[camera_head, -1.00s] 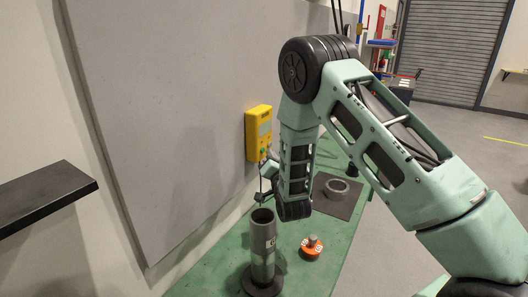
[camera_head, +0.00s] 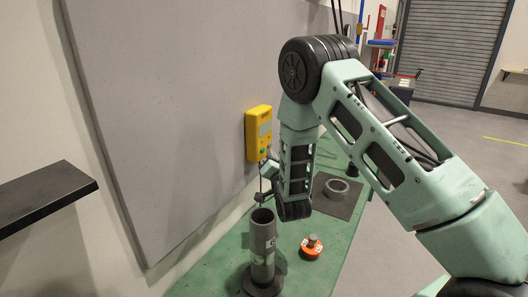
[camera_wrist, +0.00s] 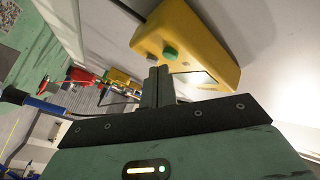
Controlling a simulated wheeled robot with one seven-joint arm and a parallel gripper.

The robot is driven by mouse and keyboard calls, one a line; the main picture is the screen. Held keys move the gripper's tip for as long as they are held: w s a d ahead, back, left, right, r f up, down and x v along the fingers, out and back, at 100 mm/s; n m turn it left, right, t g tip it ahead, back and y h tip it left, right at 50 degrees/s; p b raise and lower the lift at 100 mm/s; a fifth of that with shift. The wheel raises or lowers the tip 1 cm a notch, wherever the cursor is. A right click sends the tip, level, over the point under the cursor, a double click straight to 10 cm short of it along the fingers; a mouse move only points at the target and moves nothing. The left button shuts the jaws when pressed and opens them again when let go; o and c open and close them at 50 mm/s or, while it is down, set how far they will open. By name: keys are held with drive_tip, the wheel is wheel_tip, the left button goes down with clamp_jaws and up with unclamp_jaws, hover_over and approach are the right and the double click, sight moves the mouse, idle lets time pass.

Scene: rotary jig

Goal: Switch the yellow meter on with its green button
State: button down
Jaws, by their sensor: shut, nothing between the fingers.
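The yellow meter (camera_head: 258,130) is mounted on the grey wall panel, left of my arm. In the wrist view the meter (camera_wrist: 203,35) fills the upper middle, tilted in the picture. Its round green button (camera_wrist: 170,53) faces my gripper, beside a dark knob (camera_wrist: 154,44). My gripper (camera_wrist: 158,72) is shut and empty, its fingertips just below the button in the picture. Whether they touch it I cannot tell. In the head view my forearm partly hides the gripper, just below the meter.
A grey upright tube (camera_head: 262,243) on a round base stands on the green bench (camera_head: 222,265). An orange-based part (camera_head: 311,246) sits right of it. A grey ring (camera_head: 337,187) lies on a dark plate behind. A dark shelf (camera_head: 45,200) juts out at left.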

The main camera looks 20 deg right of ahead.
drive_tip(key=shift+w+a, duration=0.1)
idle(0.3)
drive_tip(key=shift+w+a+b, duration=0.15)
drive_tip(key=shift+w+b, duration=0.1)
drive_tip(key=shift+b, duration=0.2)
drive_tip(key=shift+s, duration=0.1)
idle(0.4)
drive_tip(key=shift+s+d+b, duration=0.2)
drive_tip(key=shift+s+b, duration=0.1)
drive_tip(key=shift+b, duration=0.15)
drive_tip(key=shift+d, duration=0.1)
drive_tip(key=s+d+b, duration=0.1)
drive_tip(key=s+d, duration=0.1)
drive_tip(key=s, duration=0.1)
drive_tip(key=s+d+b, duration=0.1)
drive_tip(key=s, duration=0.1)
drive_tip(key=shift+d+b, duration=0.1)
drive_tip(key=shift+b, duration=0.2)
